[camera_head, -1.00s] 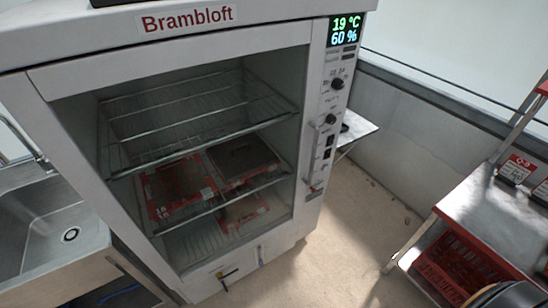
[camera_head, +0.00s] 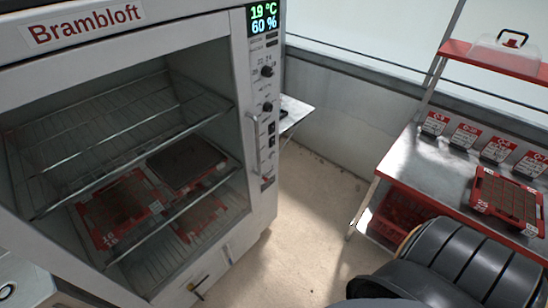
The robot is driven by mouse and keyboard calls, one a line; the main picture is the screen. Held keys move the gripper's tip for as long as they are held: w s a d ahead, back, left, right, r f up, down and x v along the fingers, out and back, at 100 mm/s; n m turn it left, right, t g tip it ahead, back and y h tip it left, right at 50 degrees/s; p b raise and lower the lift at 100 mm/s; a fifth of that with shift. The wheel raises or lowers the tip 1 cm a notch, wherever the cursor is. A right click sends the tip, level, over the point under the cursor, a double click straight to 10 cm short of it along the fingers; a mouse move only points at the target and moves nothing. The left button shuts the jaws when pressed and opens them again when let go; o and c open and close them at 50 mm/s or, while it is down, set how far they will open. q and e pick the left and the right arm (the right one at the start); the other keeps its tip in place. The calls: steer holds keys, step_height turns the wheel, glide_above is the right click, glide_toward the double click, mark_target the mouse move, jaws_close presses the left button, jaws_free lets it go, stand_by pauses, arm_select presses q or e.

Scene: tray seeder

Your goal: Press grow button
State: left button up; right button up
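The white Brambloft cabinet (camera_head: 180,27) fills the left of the head view, its glass door closed. Its narrow control panel (camera_head: 285,85) runs down the right edge of the front. A lit display (camera_head: 264,18) at the top of the panel reads 19 °C and 60 %. Below it are an upper knob (camera_head: 267,71), a lower knob (camera_head: 267,106) and small dark switches (camera_head: 271,128). A small red part (camera_head: 267,182) sits near the panel's bottom. The labels are too small to read, so I cannot tell which control is the grow button. Neither gripper shows.
Red-framed trays (camera_head: 108,238) lie on wire racks behind the glass. A door handle (camera_head: 254,145) stands out beside the panel. At right is a metal bench (camera_head: 408,165) with label cards and a red tray (camera_head: 483,205). My dark arm covers the lower right. Floor (camera_head: 308,215) between is clear.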

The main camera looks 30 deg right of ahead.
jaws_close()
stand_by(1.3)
